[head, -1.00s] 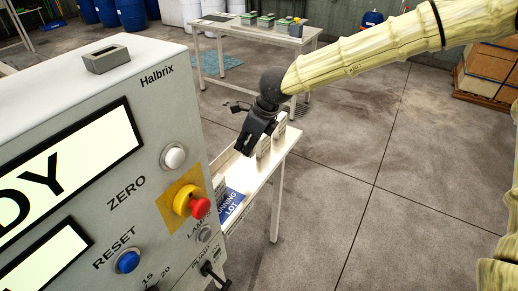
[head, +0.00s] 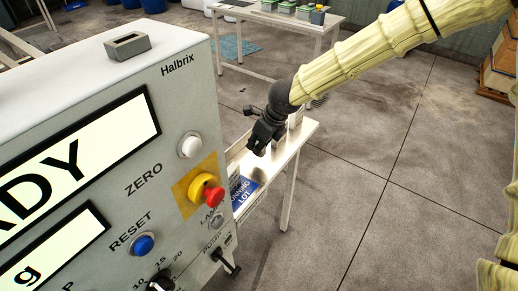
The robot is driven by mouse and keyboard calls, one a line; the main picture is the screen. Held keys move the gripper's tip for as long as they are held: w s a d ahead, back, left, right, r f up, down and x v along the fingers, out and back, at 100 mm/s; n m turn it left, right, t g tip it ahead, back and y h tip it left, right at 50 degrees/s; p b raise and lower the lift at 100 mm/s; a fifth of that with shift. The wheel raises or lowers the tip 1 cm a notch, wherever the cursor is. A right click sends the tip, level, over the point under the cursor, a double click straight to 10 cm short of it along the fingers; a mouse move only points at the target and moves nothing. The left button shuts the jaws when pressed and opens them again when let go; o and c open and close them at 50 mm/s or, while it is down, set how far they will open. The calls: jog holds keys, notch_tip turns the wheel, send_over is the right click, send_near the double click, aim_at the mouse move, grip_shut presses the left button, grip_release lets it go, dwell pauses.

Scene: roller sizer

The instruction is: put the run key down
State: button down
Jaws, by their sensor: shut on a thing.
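My gripper (head: 260,148) is over the narrow light-coloured side table (head: 288,150), at the end of my cream-sleeved arm. It is small and dark in this view. The fingers look closed together, and whatever they hold is too small or hidden to make out. I cannot pick out the run key itself. A blue card with white lettering ending in "LOT" (head: 243,192) lies on the table below and left of my gripper.
A farther table (head: 290,32) holds green boxes. Open floor lies right.

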jog(key=shift+f, duration=1.35)
jog(key=shift+f, duration=0.15)
jog(key=c, duration=1.4)
grip_release()
jog(key=shift+o, duration=0.2)
jog(key=v, duration=1.2)
jog(key=shift+b, duration=0.45)
jog(key=shift+w, duration=0.1)
